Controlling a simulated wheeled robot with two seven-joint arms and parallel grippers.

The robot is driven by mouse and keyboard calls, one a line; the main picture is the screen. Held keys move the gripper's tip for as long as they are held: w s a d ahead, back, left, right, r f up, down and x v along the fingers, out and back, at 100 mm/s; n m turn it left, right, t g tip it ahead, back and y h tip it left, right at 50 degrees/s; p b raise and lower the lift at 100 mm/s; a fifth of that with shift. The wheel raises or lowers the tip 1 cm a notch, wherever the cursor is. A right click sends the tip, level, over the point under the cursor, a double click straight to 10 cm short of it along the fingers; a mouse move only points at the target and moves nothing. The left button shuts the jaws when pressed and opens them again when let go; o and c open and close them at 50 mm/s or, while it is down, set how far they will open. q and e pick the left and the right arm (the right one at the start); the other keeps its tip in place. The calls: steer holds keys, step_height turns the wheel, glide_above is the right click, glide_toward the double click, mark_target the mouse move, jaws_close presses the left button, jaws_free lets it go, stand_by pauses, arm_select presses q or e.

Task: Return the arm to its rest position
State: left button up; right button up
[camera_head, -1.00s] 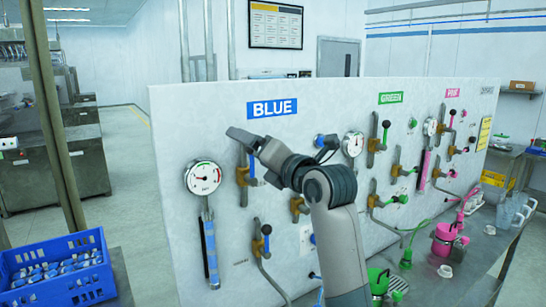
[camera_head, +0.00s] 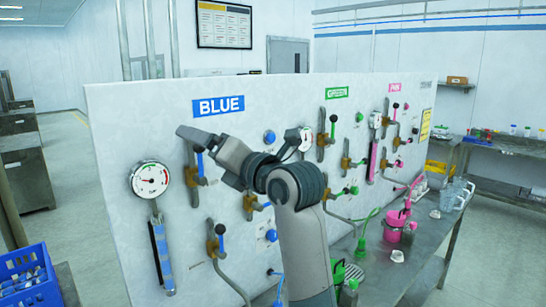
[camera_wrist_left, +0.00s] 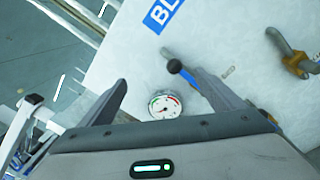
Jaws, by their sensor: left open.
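My left gripper (camera_head: 192,136) is raised in front of the blue section of the upright white panel (camera_head: 120,120), with my grey forearm below and to its right. In the left wrist view its two fingers stand apart, with no object held between them (camera_wrist_left: 160,92). A blue-handled valve lever (camera_head: 199,160) is close to the fingertips in the head view; whether they touch is unclear. A dark-knobbed lever (camera_wrist_left: 175,67) shows beyond the fingers in the left wrist view, as does the round gauge (camera_wrist_left: 165,104). My right gripper is out of view.
The BLUE sign (camera_head: 218,106) is above my gripper and the gauge (camera_head: 150,179) is to its left. Green and pink valves run along the panel to the right. A metal table (camera_head: 415,275) holds a pink container (camera_head: 393,226). A blue crate (camera_head: 28,275) is at lower left.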

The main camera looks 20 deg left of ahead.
mark_target(201, 150)
arm_select(q)
steer(key=shift+m+t+h, duration=0.3)
steer(key=shift+w+a+f+p, duration=0.3)
steer(key=shift+w+a, duration=0.4)
steer(key=shift+a, duration=0.3)
steer(key=shift+w+a+f+p, duration=0.3)
steer(key=shift+w+a, duration=0.35)
steer(key=shift+a, duration=0.35)
steer(key=shift+w+a+f+p, duration=0.3)
steer(key=shift+w+a, duration=0.4)
steer(key=shift+a, duration=0.3)
steer(key=shift+d, duration=0.1)
